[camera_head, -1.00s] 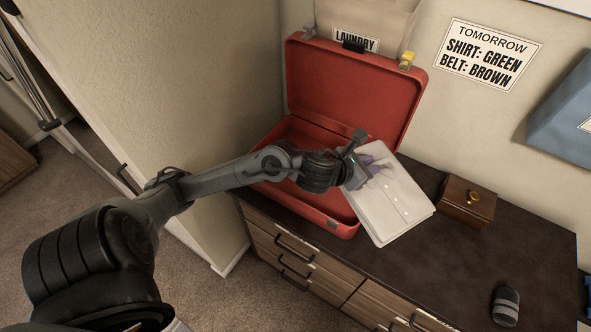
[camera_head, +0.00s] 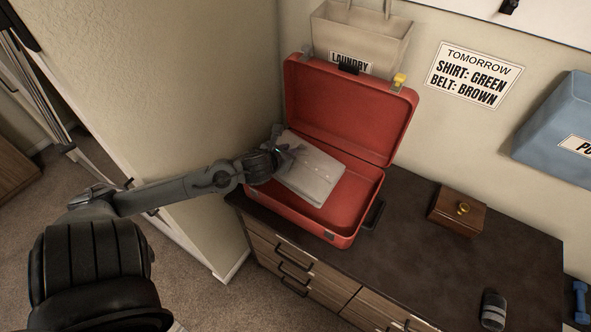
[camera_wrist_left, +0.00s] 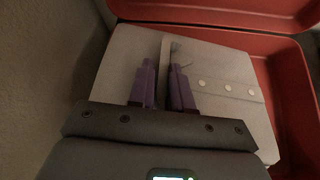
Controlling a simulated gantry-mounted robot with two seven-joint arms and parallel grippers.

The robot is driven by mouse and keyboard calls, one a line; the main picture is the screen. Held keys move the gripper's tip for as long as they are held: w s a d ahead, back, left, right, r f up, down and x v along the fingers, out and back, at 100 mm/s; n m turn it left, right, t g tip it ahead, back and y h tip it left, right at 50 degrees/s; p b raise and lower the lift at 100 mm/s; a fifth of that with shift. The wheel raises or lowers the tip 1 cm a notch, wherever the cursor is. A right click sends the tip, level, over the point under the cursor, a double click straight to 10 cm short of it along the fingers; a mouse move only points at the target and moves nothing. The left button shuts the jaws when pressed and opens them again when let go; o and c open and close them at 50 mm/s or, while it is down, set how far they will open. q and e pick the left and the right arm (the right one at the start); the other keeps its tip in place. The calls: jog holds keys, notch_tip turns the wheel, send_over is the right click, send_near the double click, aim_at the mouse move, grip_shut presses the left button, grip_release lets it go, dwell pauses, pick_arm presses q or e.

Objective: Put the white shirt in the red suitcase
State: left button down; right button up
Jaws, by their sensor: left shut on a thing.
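The folded white shirt (camera_head: 312,172) is over the left part of the open red suitcase (camera_head: 350,205) in the head view, a little tilted. My left gripper (camera_head: 284,150) is shut on the shirt's left side. The left wrist view shows its purple fingers (camera_wrist_left: 163,84) on the white shirt (camera_wrist_left: 225,65), with a row of buttons to the right. The red suitcase (camera_wrist_left: 295,95) shows beyond and to the right of it. I cannot tell whether the shirt touches the suitcase floor. My right gripper is not in view.
The suitcase lid stands open against the wall side, below a beige laundry bin (camera_head: 360,38). A brown wooden box (camera_head: 457,210) and a dark rolled item (camera_head: 493,310) are on the dark dresser top (camera_head: 420,260). A wall is close on the left.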

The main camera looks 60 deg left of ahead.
pick_arm(q)
jog(key=shift+f+b, duration=0.6)
jog(key=shift+f, duration=1.9)
jog(key=c, duration=1.1)
grip_release()
jog(key=shift+o, duration=0.2)
jog(key=v, duration=1.1)
jog(key=s+d+f+n+g+h, duration=0.2)
jog(key=s+d+f+n, duration=0.1)
jog(key=d+f+n, duration=0.4)
jog(key=s+d+f+n+g+h, duration=0.1)
jog(key=s+d+f+n+g, duration=0.2)
jog(key=n, duration=0.7)
jog(key=s+d+f+n+g+h, duration=0.1)
jog(key=d+n+h, duration=0.2)
jog(key=d+n, duration=0.9)
jog(key=d, duration=0.4)
jog(key=shift+s+f+n+h+b, duration=0.25)
jog(key=shift+n+h+b, duration=0.05)
jog(key=shift+b, duration=0.1)
